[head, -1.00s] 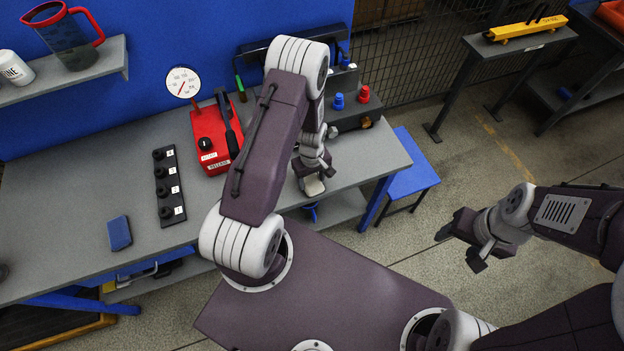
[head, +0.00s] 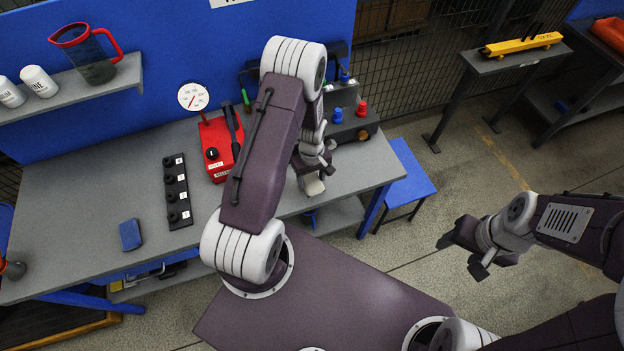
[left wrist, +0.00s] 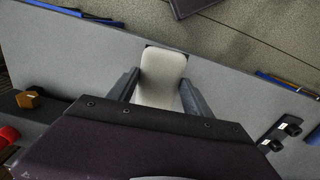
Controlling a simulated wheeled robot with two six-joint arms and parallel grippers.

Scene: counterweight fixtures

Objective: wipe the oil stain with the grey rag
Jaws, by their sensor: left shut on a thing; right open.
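A pale grey rag (left wrist: 162,75) is between the fingers of my left gripper (left wrist: 158,88), which is shut on it. In the head view the rag (head: 314,187) shows small under my left gripper (head: 311,176), at the front right of the grey bench (head: 75,190). I cannot tell whether it touches the bench top. A thin dark patch (left wrist: 149,46) peeks out at the rag's far corners in the left wrist view; whether this is the oil stain is unclear. My right gripper (head: 461,253) is open and empty, over the floor right of the bench.
A red device with a dial (head: 218,160), a black strip with several knobs (head: 176,190) and a blue pad (head: 130,235) are on the bench. A dark box with blue and red knobs (head: 350,125) stands behind my left gripper. A blue stool (head: 408,175) is right of the bench.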

